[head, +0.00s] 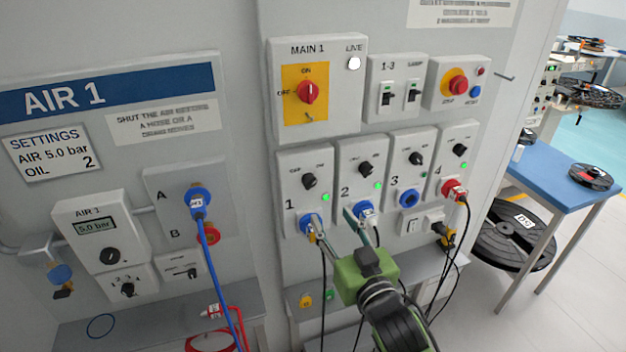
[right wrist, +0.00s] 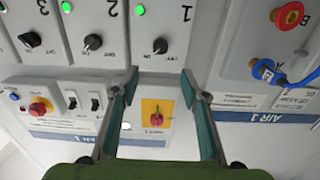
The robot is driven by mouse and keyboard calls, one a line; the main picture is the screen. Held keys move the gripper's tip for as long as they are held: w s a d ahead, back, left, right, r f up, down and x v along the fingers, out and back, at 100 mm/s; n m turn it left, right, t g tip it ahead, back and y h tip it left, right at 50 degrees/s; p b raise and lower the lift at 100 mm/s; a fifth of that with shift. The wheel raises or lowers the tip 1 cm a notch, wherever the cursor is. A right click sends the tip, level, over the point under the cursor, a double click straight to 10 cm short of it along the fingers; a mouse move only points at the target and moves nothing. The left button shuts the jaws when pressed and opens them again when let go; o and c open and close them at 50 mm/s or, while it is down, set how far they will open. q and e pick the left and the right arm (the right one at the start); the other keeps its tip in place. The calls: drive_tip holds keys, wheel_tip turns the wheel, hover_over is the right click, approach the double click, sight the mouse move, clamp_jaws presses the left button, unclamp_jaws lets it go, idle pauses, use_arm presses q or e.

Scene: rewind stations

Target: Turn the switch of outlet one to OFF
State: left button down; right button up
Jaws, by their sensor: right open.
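Outlet one (head: 292,201) is the leftmost of a row of grey outlet panels, marked 1. Its black rotary switch (head: 309,181) sits above a blue plug, and its green lamp (head: 326,197) is lit. I cannot read for sure which way the switch points. My right gripper (head: 335,223) is open and empty, below the switch in the head view. In the upside-down right wrist view the switch (right wrist: 160,45) lies just beyond and between the spread fingertips (right wrist: 159,72), apparently apart from them. My left gripper is not in view.
Outlets 2 (head: 358,150), 3 and 4 stand to the right, with plugs and hanging black cables around my right arm. The MAIN 1 panel (head: 335,110) with its red switch is above. The AIR 1 panel with a blue hose (head: 212,250) is to the left.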

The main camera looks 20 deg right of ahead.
sight(312, 184)
drive_tip(key=w+p, duration=0.1)
drive_tip(key=w, duration=0.3)
drive_tip(key=w+p, duration=0.1)
drive_tip(key=w, duration=0.4)
drive_tip(key=w+p, duration=0.1)
drive_tip(key=w, duration=0.3)
drive_tip(key=shift+w+a, duration=0.25)
drive_tip(key=shift+w, duration=0.05)
drive_tip(key=c, duration=1.1)
